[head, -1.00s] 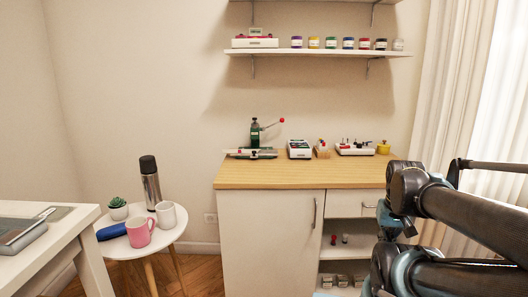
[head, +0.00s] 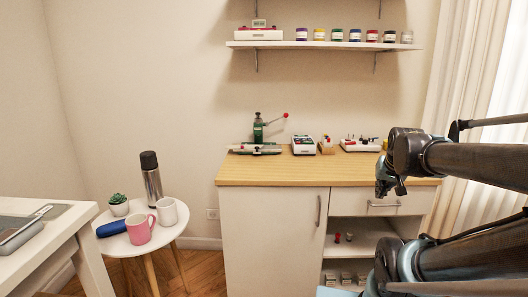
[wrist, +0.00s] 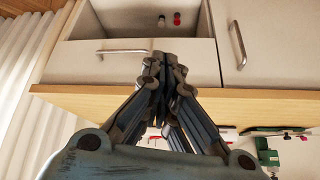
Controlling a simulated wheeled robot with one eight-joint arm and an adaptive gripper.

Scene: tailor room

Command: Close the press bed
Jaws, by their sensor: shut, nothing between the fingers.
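The press (head: 258,131) is a green upright body with a red-knobbed lever angled up to the right. It stands at the left back of the wooden counter. Its low, flat bed (head: 246,150) lies at its foot and extends to the left; its exact position is too small to tell. In the wrist view the green press (wrist: 268,156) shows at the lower right, partly cut off. My gripper (head: 386,190) is to the right of the press, in front of the counter's drawer side. In the wrist view my gripper (wrist: 165,62) has its fingers together, empty, apart from the press.
The wooden counter (head: 270,173) also carries a white-and-green box (head: 303,145), a small wooden holder (head: 326,146) and a white tray (head: 358,145) to the right of the press. A drawer handle (wrist: 124,51) is near my fingers. The counter's front strip is clear.

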